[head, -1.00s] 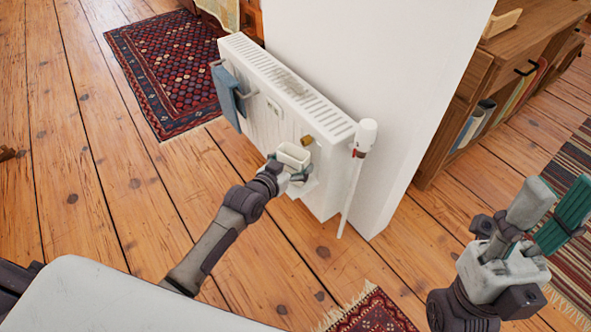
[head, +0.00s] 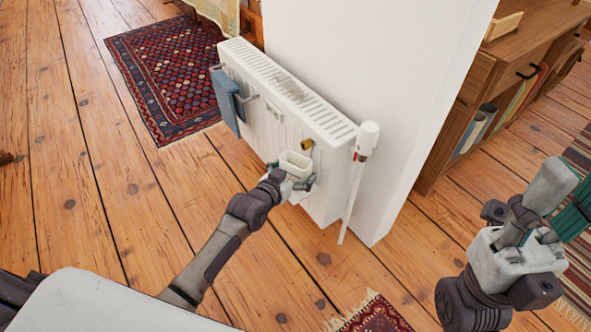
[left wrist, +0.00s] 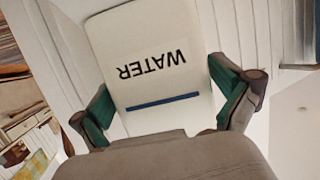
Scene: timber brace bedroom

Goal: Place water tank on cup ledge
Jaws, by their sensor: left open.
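The water tank (head: 294,163) is a small white open-topped box at the front of the radiator, upright in the head view. In the left wrist view the tank (left wrist: 150,65) shows its flat face with the word WATER upside down and a blue line. My left gripper (head: 293,177) is open around the tank, with one green-padded finger on each side; contact with the pads is unclear. A cup ledge cannot be made out clearly; the tank and gripper cover that spot. My right gripper (head: 563,195) is raised at the right, away from the tank, with its finger opening unclear.
The white radiator (head: 285,85) stands against a white wall, with a blue towel (head: 226,98) on its rail and a brass knob (head: 306,145) beside the tank. A white pipe with a valve (head: 367,137) is at its right end.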

